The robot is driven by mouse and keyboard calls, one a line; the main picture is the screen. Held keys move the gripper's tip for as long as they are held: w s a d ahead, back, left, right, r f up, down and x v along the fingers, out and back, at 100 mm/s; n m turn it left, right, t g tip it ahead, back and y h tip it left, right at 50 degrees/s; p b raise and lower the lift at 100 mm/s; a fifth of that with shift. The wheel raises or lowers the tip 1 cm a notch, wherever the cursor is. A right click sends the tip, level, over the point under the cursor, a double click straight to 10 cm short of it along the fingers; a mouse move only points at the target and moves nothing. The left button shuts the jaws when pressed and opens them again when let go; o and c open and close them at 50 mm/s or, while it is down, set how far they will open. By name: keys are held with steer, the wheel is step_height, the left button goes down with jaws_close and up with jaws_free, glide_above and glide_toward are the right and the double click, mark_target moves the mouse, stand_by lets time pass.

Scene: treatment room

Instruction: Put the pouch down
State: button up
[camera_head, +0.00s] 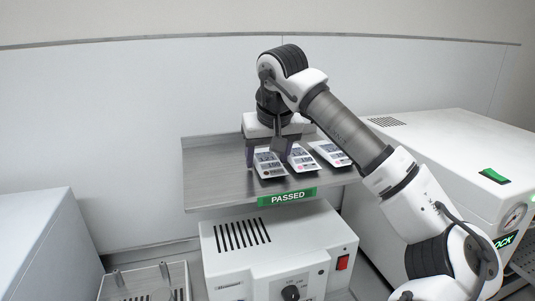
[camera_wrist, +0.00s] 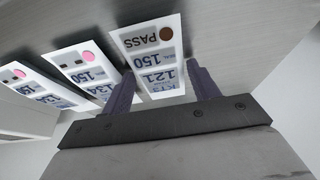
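A white pouch (camera_wrist: 150,55) with a brown dot and "PASS" print lies between the two purple fingers of my gripper (camera_wrist: 160,72) in the wrist view. The fingers stand apart by about its width, one at each long edge. I cannot tell whether they press on it or stand just clear. In the head view my gripper (camera_head: 270,152) is low over the shelf's left part, around the leftmost pouch (camera_head: 269,165). That pouch appears to rest on or just above the metal shelf (camera_head: 215,178); the exact contact is unclear. My wrist hides part of it.
Two similar pouches with pink dots, a middle one (camera_head: 300,158) and a right one (camera_head: 331,153), lie in a row close beside it. The shelf's left end is bare. A white machine (camera_head: 270,255) stands below.

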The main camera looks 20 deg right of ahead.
steer(key=shift+r, duration=0.1)
steer(key=shift+r, duration=0.2)
steer(key=b+v, duration=0.2)
steer(key=v, duration=0.9)
steer(key=shift+s+r, duration=0.15)
steer(key=shift+r, duration=0.25)
